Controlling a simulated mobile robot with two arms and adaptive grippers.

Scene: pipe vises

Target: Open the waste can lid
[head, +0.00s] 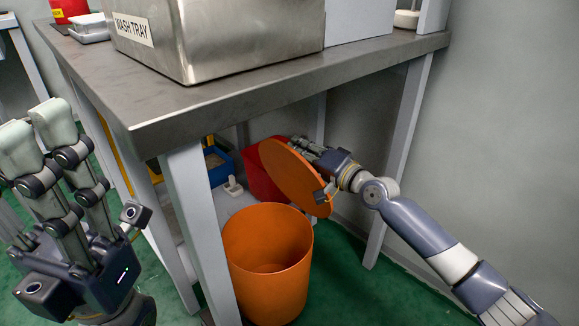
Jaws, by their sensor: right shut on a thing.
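An orange waste can (268,275) stands on the floor under the workbench, behind its front leg. Its inside shows from above. The round orange lid (293,178) is tilted steeply up at the can's back right, with a small dark fitting at its lower right edge. My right gripper (300,145) is shut on the lid at its upper right edge; its fingertips are partly hidden behind the lid. My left gripper (35,130) is at the left, away from the can, with its fingers pointing up and apart and nothing between them.
The steel workbench (260,100) overhangs the can and carries a wash tray (190,45). A front leg (198,215) stands close to the can's left, another leg (398,160) at the right. A red container (262,183) and blue bin (217,165) sit behind.

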